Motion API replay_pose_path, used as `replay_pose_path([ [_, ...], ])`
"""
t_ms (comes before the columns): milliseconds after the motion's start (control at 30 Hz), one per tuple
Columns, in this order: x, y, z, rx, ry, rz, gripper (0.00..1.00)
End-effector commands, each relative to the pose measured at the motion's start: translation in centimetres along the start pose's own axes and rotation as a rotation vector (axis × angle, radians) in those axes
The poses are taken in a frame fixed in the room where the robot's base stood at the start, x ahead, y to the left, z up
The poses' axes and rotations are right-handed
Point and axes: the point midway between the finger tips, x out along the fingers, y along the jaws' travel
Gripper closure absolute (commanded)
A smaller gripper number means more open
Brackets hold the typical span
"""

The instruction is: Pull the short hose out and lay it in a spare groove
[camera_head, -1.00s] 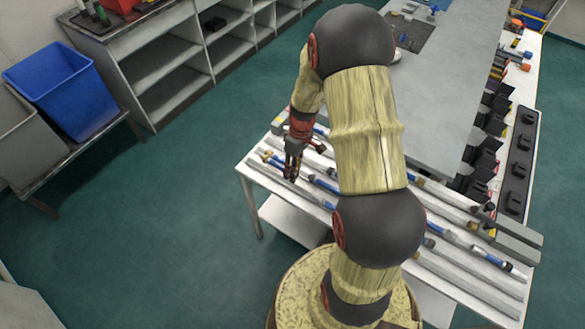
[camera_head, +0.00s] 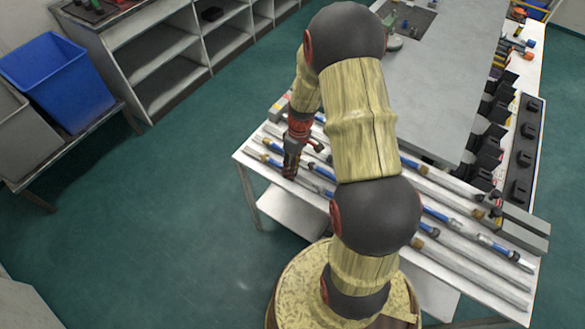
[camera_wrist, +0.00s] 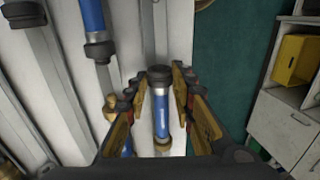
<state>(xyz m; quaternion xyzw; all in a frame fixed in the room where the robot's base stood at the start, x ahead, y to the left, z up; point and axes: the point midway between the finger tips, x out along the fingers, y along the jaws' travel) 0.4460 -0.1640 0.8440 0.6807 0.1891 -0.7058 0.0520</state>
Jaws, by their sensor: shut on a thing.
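The short hose (camera_wrist: 161,118) shows in the wrist view as a blue and silver piece with a black collar at its far end. My gripper (camera_wrist: 163,80) has one finger on each side of it and is shut on it. In the head view my gripper (camera_head: 290,173) points down at the left part of the grooved rack (camera_head: 247,153), near its front edge. The hose there is mostly hidden by the fingers, and I cannot tell whether it is clear of its groove. Grey rails separate the grooves, and some stretches look bare.
Other blue hoses lie in neighbouring grooves, such as one hose (camera_wrist: 92,15) left of my fingers. Grey worktop (camera_head: 440,75) and black panel fittings (camera_head: 520,150) stand beyond the rack. A blue bin (camera_head: 55,75) and shelves (camera_head: 165,60) are at the left, with open floor between.

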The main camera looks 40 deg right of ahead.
Motion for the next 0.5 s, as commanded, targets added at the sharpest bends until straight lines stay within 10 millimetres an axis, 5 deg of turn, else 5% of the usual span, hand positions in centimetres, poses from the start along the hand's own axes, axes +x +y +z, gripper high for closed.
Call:
replay_pose_path([
  [200, -0.07, 0.04, -0.05, 0.0, 0.001, 0.001, 1.0],
  [233, -0.08, 0.04, -0.05, 0.0, 0.001, 0.001, 0.75],
  [500, -0.05, 0.03, -0.03, 0.0, 0.001, 0.001, 0.59],
])
